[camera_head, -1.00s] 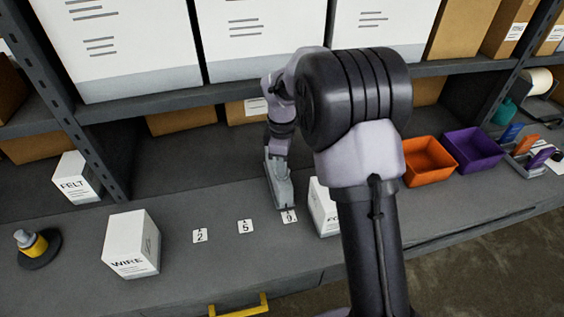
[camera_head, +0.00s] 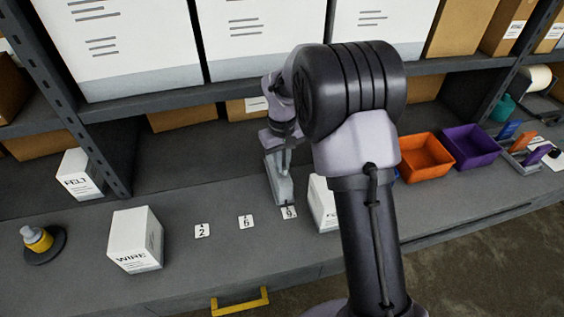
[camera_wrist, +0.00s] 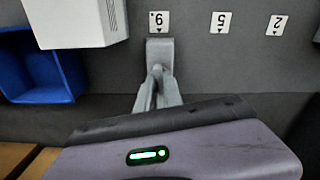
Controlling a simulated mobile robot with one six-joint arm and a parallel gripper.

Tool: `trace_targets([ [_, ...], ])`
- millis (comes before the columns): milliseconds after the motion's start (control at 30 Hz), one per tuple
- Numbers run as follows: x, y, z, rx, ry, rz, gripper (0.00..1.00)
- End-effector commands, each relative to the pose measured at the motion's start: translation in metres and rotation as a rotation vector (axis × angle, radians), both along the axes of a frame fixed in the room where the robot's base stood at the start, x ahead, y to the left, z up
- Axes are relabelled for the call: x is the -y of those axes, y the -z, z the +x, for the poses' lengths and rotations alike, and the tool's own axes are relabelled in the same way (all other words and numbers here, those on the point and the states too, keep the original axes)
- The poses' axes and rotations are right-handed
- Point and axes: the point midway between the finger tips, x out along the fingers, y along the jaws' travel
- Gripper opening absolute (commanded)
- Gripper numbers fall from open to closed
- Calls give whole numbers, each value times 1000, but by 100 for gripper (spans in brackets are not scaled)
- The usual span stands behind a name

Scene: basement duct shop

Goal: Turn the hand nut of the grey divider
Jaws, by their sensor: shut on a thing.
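The grey divider (camera_head: 283,190) stands on the bench behind the card marked 9, to the left of a white box. It also shows in the wrist view (camera_wrist: 160,50), its far end by the same card. My gripper (camera_head: 283,160) reaches down to it from behind. In the wrist view the two grey fingers (camera_wrist: 157,72) come together over the divider, shut on its top part. The hand nut itself is hidden by the fingers, and I cannot make out its outline.
Cards marked 9 (camera_head: 289,212), 5 (camera_head: 246,222) and 2 (camera_head: 202,231) lie in a row. A white box (camera_head: 322,205) is close on the right, with a blue bin (camera_wrist: 45,90) beyond. The WIRE box (camera_head: 135,240) is left. Shelving stands behind.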

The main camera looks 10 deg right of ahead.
Motion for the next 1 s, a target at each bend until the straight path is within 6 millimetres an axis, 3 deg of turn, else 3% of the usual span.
trace_targets([
  [400, 0, 0, 0, 0, 200, 0, 0],
  [1000, 0, 0, 0, 0, 238, 0, 0],
])
